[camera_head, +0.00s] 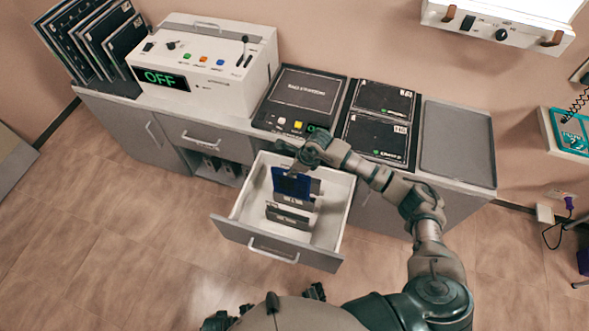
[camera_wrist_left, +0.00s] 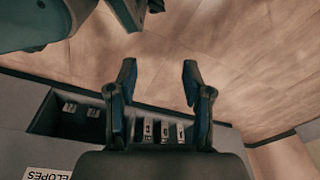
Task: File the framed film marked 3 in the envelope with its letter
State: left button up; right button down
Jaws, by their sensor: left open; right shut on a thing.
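My right gripper (camera_head: 298,165) is shut on a dark blue framed film (camera_head: 291,185) above the back part of the open drawer (camera_head: 238,231). The film hangs upright, with its lower edge down among the drawer's contents. The number on it cannot be read. Several upright envelopes or dividers (camera_head: 290,216) with pale labels stand in the drawer in front of the film. My left gripper (camera_wrist_left: 157,82) is open and empty in the left wrist view. Beyond it, several white-labelled items (camera_wrist_left: 164,132) stand in a dark compartment; their marks are too small to read surely.
A light box marked OFF (camera_head: 205,65), a dark panel with buttons (camera_head: 300,98), dark framed sheets (camera_head: 380,120) and an empty grey tray (camera_head: 457,140) stand on the counter.

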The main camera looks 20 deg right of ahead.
jog(key=shift+a+f, duration=0.15)
jog(key=shift+a, duration=0.15)
jog(key=shift+f, duration=0.15)
jog(key=c, duration=1.2)
grip_release()
jog(key=shift+d, duration=0.25)
pick_arm(q)
jog(key=shift+w+d+r, duration=0.15)
jog(key=shift+w+r, duration=0.2)
jog(key=shift+r, duration=0.2)
pick_arm(e)
jog(key=shift+d, duration=0.2)
jog(key=shift+f, duration=0.1)
jog(key=shift+s+r, duration=0.1)
jog(key=shift+r, duration=0.45)
jog(key=v, duration=1.1)
jog(key=shift+d+f, duration=0.1)
jog(key=shift+d, duration=0.1)
pick_arm(q)
jog(key=shift+a, duration=0.2)
pick_arm(e)
jog(key=shift+a, duration=0.15)
